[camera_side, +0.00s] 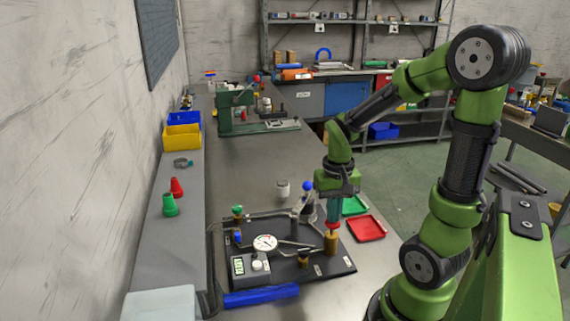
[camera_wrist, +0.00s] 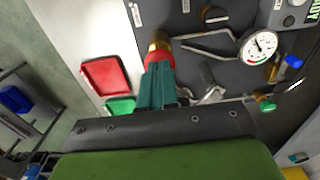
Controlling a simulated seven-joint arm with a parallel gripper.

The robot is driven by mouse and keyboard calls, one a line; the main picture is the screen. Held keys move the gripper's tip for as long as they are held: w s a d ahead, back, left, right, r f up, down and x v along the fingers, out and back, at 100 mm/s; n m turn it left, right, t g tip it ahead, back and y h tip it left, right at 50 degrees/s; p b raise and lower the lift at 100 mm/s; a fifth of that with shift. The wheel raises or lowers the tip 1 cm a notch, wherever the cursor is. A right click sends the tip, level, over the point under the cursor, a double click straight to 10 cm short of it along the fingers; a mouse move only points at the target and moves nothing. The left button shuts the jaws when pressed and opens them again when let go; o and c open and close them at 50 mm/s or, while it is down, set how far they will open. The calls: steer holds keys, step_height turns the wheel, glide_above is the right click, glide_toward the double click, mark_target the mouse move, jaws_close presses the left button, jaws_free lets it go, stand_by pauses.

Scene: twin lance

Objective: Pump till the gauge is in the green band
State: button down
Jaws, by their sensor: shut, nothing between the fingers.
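The pump is a brass cylinder (camera_side: 331,244) with a red top (camera_side: 333,224), at the right of a dark board (camera_side: 312,272). In the wrist view the red top (camera_wrist: 160,59) sits at the tips of my teal fingers, with the brass (camera_wrist: 159,40) beyond. My gripper (camera_side: 332,211) is shut and empty, pointing down over the red top. I cannot tell whether it touches. The round white gauge (camera_side: 265,242) stands on the board, left of the pump; in the wrist view the gauge (camera_wrist: 258,47) shows coloured marks, but its needle reading is too small to tell.
A red tray (camera_side: 367,229) and a green tray (camera_side: 354,205) lie right of the board. A blue-topped valve (camera_side: 308,187) and green knob (camera_side: 238,209) stand on the board's far side. A blue bar (camera_side: 261,295) lies in front.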

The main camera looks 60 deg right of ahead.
steer(key=shift+f, duration=0.9)
steer(key=shift+r, duration=2.3)
step_height(320, 180, up, 6)
steer(key=shift+f, duration=3.3)
steer(key=shift+f, duration=0.1)
steer(key=shift+f, duration=1.9)
steer(key=shift+r, duration=2.3)
